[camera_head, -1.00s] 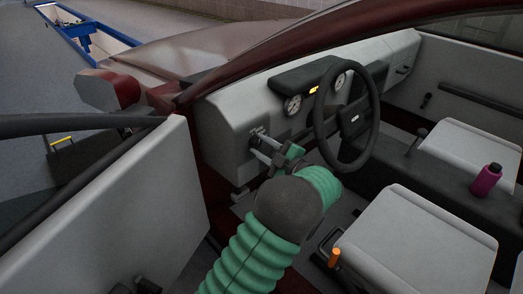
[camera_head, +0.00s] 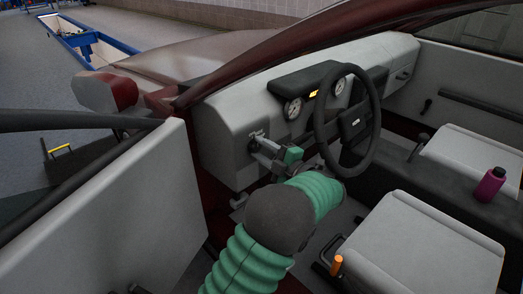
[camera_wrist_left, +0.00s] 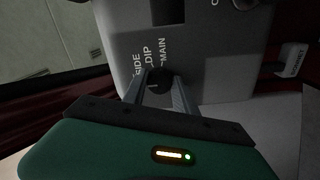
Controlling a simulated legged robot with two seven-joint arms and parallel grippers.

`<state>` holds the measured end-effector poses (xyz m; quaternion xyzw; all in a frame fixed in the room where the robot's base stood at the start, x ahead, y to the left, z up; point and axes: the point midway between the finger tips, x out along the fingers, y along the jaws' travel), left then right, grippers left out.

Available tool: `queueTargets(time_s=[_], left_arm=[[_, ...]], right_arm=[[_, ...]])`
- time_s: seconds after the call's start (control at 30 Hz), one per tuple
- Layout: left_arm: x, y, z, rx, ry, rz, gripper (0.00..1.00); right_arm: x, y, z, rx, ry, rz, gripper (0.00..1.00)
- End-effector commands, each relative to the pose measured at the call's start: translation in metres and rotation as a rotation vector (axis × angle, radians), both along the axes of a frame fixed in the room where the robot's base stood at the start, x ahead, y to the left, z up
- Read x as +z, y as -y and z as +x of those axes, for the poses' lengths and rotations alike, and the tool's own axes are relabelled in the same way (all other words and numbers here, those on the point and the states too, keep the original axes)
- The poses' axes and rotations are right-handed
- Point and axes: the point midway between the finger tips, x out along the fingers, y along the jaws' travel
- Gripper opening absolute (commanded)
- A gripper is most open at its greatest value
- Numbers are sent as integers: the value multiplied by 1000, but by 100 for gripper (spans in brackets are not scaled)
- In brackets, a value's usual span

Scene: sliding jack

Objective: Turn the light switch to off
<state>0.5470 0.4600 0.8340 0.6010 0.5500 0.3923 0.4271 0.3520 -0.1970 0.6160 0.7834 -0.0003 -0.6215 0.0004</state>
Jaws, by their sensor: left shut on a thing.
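The light switch is a dark round knob (camera_wrist_left: 160,82) on the grey dashboard, with the labels SIDE, DIP and MAIN printed beside it in the left wrist view. My left gripper (camera_wrist_left: 158,90) has its two fingers on either side of the knob and is shut on it. In the head view my left gripper (camera_head: 254,147) reaches the dashboard left of the steering wheel, and the knob is mostly hidden by the fingers there. I cannot read which label the knob points to. My right gripper is not in view.
The steering wheel (camera_head: 347,117) stands close to the right of my left arm. The open car door (camera_head: 115,200) is at the left. A lever labelled BONNET (camera_wrist_left: 292,60) is at the right in the left wrist view. Seats (camera_head: 415,240) and a purple bottle (camera_head: 489,184) are farther right.

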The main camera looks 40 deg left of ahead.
Motion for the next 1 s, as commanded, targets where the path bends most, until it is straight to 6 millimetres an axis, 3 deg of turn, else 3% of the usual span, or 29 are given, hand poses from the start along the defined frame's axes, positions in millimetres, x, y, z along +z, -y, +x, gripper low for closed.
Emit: queueTargets(time_s=[0.1, 0.13, 0.3, 0.67, 0.77, 1.0], left_arm=[[-6, 1, -1, 3, -7, -10, 0], [-6, 1, -2, 3, -7, -10, 35], [-5, 1, -1, 3, -6, -7, 55], [-1, 6, -1, 0, -3, -5, 55], [0, 23, -2, -2, -3, -4, 55], [1, 92, -7, -3, -5, -5, 55]], right_arm=[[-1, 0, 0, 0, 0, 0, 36], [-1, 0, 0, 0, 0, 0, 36], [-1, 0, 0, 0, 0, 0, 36], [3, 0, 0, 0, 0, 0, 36], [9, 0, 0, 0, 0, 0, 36], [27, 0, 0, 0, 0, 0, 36]])
